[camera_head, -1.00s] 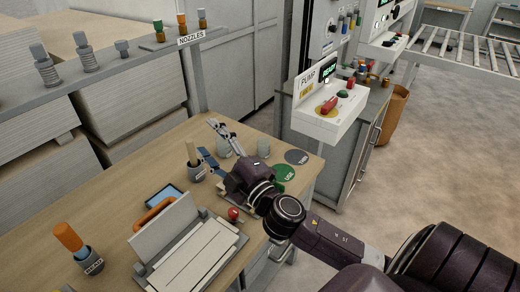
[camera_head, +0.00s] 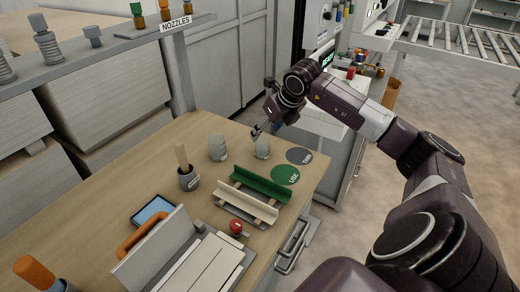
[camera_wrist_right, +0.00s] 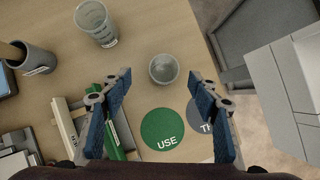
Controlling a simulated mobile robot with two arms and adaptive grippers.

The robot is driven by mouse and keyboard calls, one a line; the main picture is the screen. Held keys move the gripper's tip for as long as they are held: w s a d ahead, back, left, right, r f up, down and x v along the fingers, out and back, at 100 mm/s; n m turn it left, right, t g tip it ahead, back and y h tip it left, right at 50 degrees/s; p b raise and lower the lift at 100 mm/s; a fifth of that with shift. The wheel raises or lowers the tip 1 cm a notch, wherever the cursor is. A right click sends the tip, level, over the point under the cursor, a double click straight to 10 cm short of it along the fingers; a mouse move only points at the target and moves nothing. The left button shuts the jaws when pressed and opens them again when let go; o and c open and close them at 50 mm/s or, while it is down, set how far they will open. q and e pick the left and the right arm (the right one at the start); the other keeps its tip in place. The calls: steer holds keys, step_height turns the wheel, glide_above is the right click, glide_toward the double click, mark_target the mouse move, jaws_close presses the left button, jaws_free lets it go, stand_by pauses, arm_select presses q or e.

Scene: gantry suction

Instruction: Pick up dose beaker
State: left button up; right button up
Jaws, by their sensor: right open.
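Two small clear beakers stand upright on the wooden table. The right-hand beaker (camera_head: 263,147) is near the green disc and is also in the right wrist view (camera_wrist_right: 163,68). The left-hand beaker (camera_head: 218,148) has markings and a label in the right wrist view (camera_wrist_right: 97,24). I cannot read which is the dose beaker. My right gripper (camera_head: 262,129) is open and empty above the right-hand beaker. In the right wrist view its blue-padded fingers (camera_wrist_right: 160,76) spread to either side, with that beaker between and beyond the tips. My left gripper is not in view.
A green USE disc (camera_head: 285,175) and a grey disc (camera_head: 299,156) lie beside the beakers. A green-and-cream channel rack (camera_head: 262,186), a dark cup with a stick (camera_head: 188,180) and a red knob (camera_head: 236,227) stand nearer. The nozzle shelf (camera_head: 120,50) is at left.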

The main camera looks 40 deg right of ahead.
mark_target(262, 140)
steer(key=x, duration=0.2)
steer(key=p+x, duration=0.1)
steer(key=x, duration=0.1)
steer(key=p+x, duration=0.1)
steer(key=x, duration=0.1)
steer(key=shift+s+d+f, duration=0.1)
steer(key=shift+d+f, duration=0.1)
steer(key=shift+d, duration=0.2)
steer(key=shift+w+f+p, duration=0.25)
steer(key=shift+f+p, duration=0.05)
steer(key=shift+f, duration=0.25)
steer(key=c, duration=1.3)
steer(key=shift+r, duration=0.15)
